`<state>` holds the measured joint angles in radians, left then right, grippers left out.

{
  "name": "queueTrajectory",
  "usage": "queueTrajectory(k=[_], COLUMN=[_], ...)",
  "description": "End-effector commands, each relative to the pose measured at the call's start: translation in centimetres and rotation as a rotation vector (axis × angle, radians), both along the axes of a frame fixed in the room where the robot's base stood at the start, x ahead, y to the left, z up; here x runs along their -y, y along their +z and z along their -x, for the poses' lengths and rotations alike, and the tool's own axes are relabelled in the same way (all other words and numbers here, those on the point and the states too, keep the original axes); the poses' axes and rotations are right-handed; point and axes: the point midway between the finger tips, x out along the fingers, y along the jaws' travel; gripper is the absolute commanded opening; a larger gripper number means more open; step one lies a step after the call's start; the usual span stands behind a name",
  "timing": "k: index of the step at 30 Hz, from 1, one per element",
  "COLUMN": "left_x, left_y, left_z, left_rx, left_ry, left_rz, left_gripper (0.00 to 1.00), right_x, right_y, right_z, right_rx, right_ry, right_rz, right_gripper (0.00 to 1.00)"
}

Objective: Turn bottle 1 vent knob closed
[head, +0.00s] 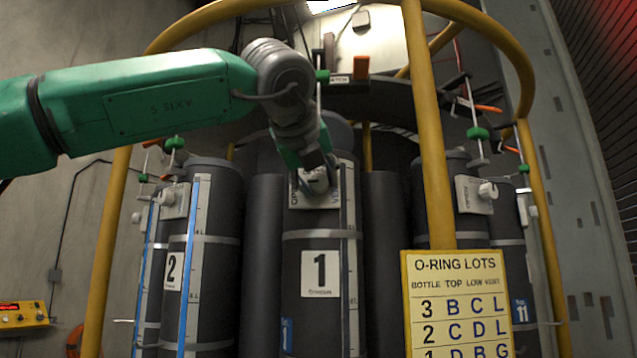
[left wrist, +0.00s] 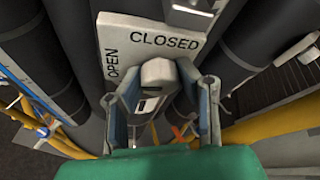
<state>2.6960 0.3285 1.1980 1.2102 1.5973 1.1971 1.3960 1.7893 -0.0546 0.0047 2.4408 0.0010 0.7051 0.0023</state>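Bottle 1 (head: 318,235) is a dark grey cylinder with a white "1" label, standing upright in the middle of the head view. Its white vent plate (head: 326,200) is partly hidden behind my left gripper (head: 316,184). In the left wrist view, the plate (left wrist: 118,52) reads OPEN at the left and CLOSED along the top. The pale vent knob (left wrist: 158,75) stands between the two fingers of my left gripper (left wrist: 160,88). The fingertips appear to press on both sides of the knob, whose long side points roughly up toward CLOSED. My right gripper is not in view.
Bottle 2 (head: 173,268) stands left, and another bottle with a vent knob (head: 488,190) right. A yellow frame post (head: 428,130) rises just right of bottle 1. A yellow O-ring lots sign (head: 458,258) hangs at the lower right.

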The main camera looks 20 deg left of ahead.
Motion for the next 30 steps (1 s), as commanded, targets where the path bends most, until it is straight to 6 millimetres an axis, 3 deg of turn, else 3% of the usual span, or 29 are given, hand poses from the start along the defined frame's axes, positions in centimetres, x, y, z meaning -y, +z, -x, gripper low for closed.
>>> queueTrajectory(k=[14,30], left_x=[0.0,0.3], left_y=[0.2,0.3], left_z=[0.0,0.0], left_rx=[-0.026,-0.132], left_ry=[0.002,0.000], left_rz=[-0.100,-0.564], left_gripper=[0.00,0.00], right_x=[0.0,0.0], right_y=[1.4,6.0], right_z=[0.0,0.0], right_rx=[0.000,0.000], right_ry=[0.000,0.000], right_rz=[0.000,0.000], right_gripper=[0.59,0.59])
